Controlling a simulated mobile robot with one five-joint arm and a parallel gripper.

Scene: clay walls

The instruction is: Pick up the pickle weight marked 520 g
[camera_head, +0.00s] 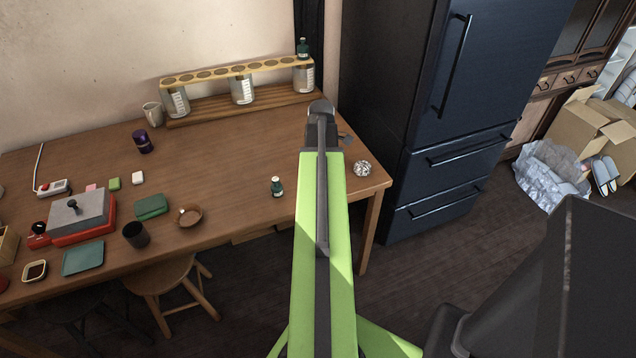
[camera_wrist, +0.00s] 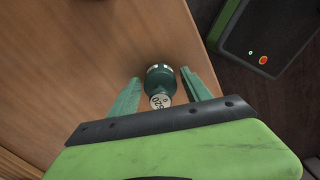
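My gripper (camera_wrist: 160,77) is open, with one pale green finger on each side of the weight and a gap to both. In the head view, my arm covers the gripper. A small dark green bottle-shaped weight with a pale label (camera_head: 277,187) stands on the table left of my arm. A similar one (camera_head: 303,48) stands on top of the wooden rack.
The wooden table (camera_head: 230,160) carries a jar rack (camera_head: 215,110) at the back and a crumpled foil ball (camera_head: 362,168) right of my arm. A brown bowl (camera_head: 188,215), a dark cup (camera_head: 136,235) and a red-and-grey box (camera_head: 82,217) lie left. A dark fridge (camera_head: 440,120) stands right.

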